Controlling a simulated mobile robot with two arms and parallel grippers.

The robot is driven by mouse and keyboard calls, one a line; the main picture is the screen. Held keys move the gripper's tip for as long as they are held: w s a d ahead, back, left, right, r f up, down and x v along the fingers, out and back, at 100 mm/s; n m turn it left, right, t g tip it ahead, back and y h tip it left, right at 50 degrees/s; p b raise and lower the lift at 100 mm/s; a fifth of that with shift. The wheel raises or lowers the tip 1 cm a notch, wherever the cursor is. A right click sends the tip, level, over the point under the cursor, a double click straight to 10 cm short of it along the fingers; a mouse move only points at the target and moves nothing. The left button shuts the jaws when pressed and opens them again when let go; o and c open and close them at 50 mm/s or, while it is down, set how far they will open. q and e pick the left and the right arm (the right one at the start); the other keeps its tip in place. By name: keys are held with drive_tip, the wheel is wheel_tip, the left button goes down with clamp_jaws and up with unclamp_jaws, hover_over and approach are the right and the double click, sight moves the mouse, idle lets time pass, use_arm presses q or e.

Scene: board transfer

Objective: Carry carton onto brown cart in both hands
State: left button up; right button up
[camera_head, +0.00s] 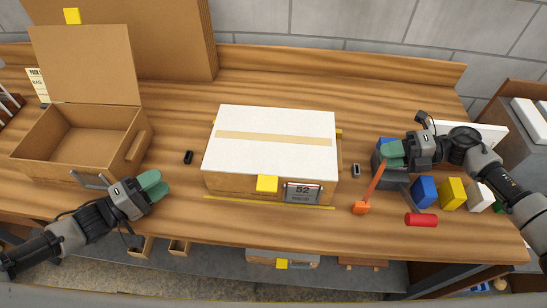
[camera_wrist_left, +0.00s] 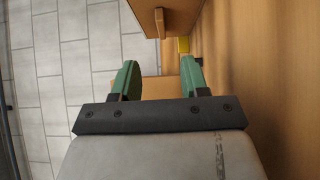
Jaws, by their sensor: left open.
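The carton (camera_head: 270,158), a box with a white top, a tan tape strip and brown sides, sits on the middle of the wooden bench. A yellow tab and a label reading 52 are on its front. My left gripper (camera_head: 152,186) is left of the carton, apart from it, near the open box. The left wrist view shows its green fingers (camera_wrist_left: 160,80) spread with nothing held between them. My right gripper (camera_head: 390,152) is right of the carton, over a grey bin; whether its fingers hold anything is unclear. I cannot clearly identify the brown cart.
An open cardboard box (camera_head: 85,140) stands at the left. An orange-headed tool (camera_head: 372,186), a red cylinder (camera_head: 421,219) and coloured blocks (camera_head: 452,193) lie at the right. Small black items flank the carton. A brown-edged holder with white items (camera_head: 530,118) stands at the right edge.

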sight(203, 156)
use_arm(q)
drive_tip(key=shift+w+d, duration=0.2)
drive_tip(key=shift+d, duration=0.05)
use_arm(e)
drive_tip(key=shift+w+d+f, duration=0.15)
drive_tip(key=shift+w+f, duration=0.05)
use_arm(q)
drive_tip(key=x, duration=1)
use_arm(e)
drive_tip(key=x, duration=0.9)
drive_tip(key=shift+w+f, duration=0.1)
drive_tip(key=shift+w, duration=0.05)
use_arm(q)
drive_tip(key=shift+w+d, duration=0.35)
drive_tip(key=shift+d, duration=0.05)
use_arm(e)
drive_tip(key=shift+a+f, duration=0.1)
drive_tip(key=shift+a, duration=0.6)
use_arm(q)
drive_tip(key=shift+c, duration=0.4)
use_arm(e)
drive_tip(key=shift+c, duration=0.4)
use_arm(q)
drive_tip(key=c, duration=0.5)
use_arm(e)
drive_tip(key=c, duration=0.5)
use_arm(q)
clamp_jaws()
use_arm(e)
clamp_jaws()
